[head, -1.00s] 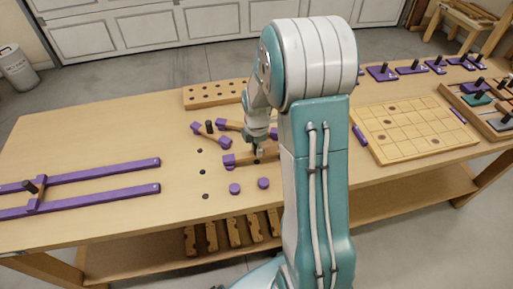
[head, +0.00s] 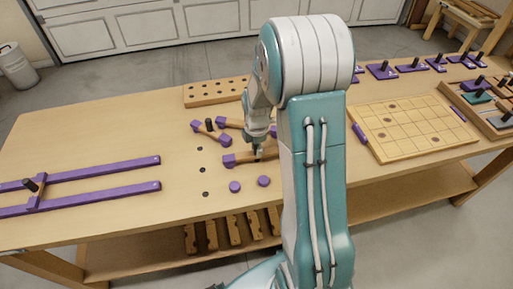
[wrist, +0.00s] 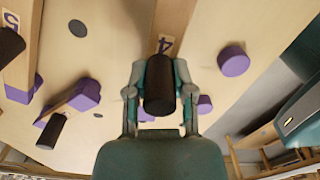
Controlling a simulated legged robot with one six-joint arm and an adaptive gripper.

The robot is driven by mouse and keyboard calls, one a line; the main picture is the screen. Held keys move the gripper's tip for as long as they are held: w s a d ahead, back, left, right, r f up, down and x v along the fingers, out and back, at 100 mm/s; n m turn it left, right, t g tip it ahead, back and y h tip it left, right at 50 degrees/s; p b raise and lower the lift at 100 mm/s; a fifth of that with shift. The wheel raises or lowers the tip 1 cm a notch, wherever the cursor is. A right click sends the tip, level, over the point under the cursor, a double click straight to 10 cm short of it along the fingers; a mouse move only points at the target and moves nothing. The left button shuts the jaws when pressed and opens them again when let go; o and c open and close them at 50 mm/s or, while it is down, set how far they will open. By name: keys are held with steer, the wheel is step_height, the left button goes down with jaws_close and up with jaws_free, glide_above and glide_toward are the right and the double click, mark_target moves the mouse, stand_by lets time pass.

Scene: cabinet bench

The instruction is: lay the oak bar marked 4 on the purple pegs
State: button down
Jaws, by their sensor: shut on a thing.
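The oak bar marked 4 (wrist: 172,20) shows in the wrist view, running away from me beneath my gripper (wrist: 159,92). My gripper is shut on the bar's dark upright knob (wrist: 159,85). In the head view my gripper (head: 258,152) is low over the bench, at an oak bar (head: 245,157) with a purple end. Two round purple pegs (head: 235,187) (head: 264,181) stand in front of it. One round purple peg (wrist: 233,61) shows right of the bar in the wrist view. I cannot tell whether the bar touches the bench.
Oak pieces with purple ends (head: 225,141) lie just behind. A bar marked 5 (wrist: 22,70) is at the wrist view's left. Long purple rails (head: 100,199) lie left, a gridded board (head: 412,128) right. The bench between the rails and the dark holes is clear.

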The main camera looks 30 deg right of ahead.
steer(key=shift+f, duration=0.15)
stand_by(0.7)
steer(key=shift+c, duration=2)
jaws_free()
steer(key=o, duration=0.4)
steer(key=shift+r, duration=4)
